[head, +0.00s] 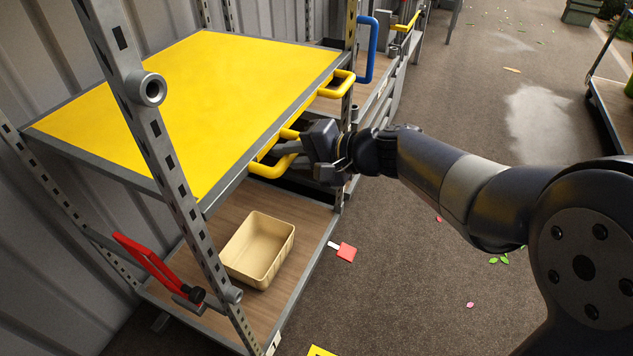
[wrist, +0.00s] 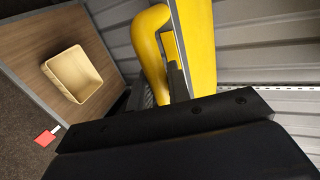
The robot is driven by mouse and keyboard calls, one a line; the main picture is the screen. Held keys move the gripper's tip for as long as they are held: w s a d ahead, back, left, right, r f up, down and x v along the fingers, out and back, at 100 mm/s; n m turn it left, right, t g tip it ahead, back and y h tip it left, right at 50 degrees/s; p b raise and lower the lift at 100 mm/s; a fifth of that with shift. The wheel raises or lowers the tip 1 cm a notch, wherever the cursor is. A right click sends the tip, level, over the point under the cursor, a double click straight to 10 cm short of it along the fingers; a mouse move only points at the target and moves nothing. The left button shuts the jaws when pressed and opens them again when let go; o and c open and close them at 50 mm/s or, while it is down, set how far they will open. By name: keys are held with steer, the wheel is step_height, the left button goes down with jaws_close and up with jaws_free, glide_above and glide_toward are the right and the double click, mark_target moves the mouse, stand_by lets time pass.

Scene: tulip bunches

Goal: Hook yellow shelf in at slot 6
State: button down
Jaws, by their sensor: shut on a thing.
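The yellow shelf (head: 190,100) is a flat yellow panel with a grey rim, lying about level between the slotted posts of the rack, above its wooden bottom deck. It has yellow loop handles (head: 343,84) on its right edge. My gripper (head: 288,152) is shut on the nearer handle (head: 264,169). The near slotted post (head: 160,150) crosses in front of the shelf. I cannot read slot numbers or tell whether the hooks are seated.
A beige bin (head: 258,250) stands on the wooden deck (head: 222,215) below. A red handle (head: 150,262) is at the near post's lower left. A red tag (head: 346,252) lies by the deck edge. Another rack with a blue handle (head: 368,50) stands behind. The floor at right is mostly clear.

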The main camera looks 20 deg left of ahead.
steer(key=shift+r, duration=0.7)
steer(key=shift+r+p, duration=2.7)
steer(key=shift+r, duration=1.35)
step_height(320, 180, up, 8)
steer(key=p, duration=0.5)
steer(key=shift+p, duration=0.3)
step_height(320, 180, up, 8)
steer(key=p, duration=0.5)
steer(key=shift+p, duration=0.3)
steer(key=c, duration=1)
jaws_free()
steer(key=shift+f, duration=0.1)
